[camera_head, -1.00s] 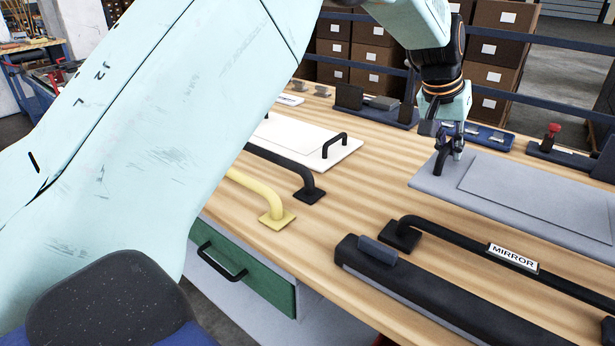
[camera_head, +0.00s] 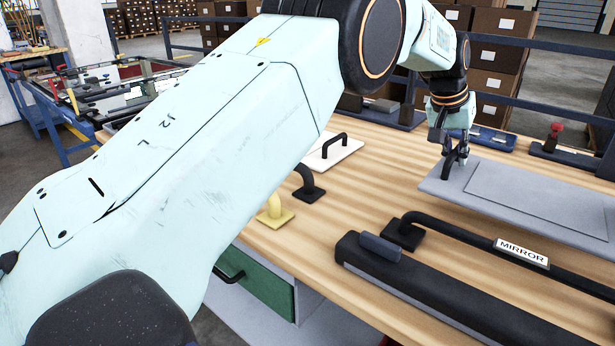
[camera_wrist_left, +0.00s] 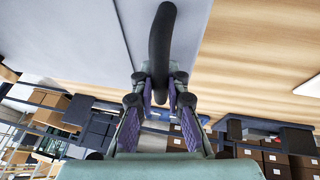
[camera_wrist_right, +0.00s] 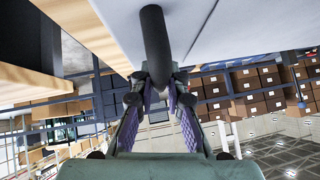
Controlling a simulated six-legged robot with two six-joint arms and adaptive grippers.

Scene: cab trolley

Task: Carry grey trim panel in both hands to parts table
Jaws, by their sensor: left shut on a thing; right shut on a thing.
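The grey trim panel (camera_head: 540,192) is a flat grey slab at the right of the head view, over the wooden table. I cannot tell whether it rests on the wood or hangs just above it. In the right wrist view, my right gripper (camera_wrist_right: 157,92) is shut on another black handle (camera_wrist_right: 154,40) of the panel (camera_wrist_right: 220,30).
A long black bar labelled MIRROR (camera_head: 522,251) and a dark block (camera_head: 430,290) lie in front of the panel. A white panel (camera_head: 335,152), a yellow handle (camera_head: 274,213) and a black handle (camera_head: 308,187) are left. A blue tray (camera_head: 490,140) and red-knobbed fixture (camera_head: 556,132) stand behind.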

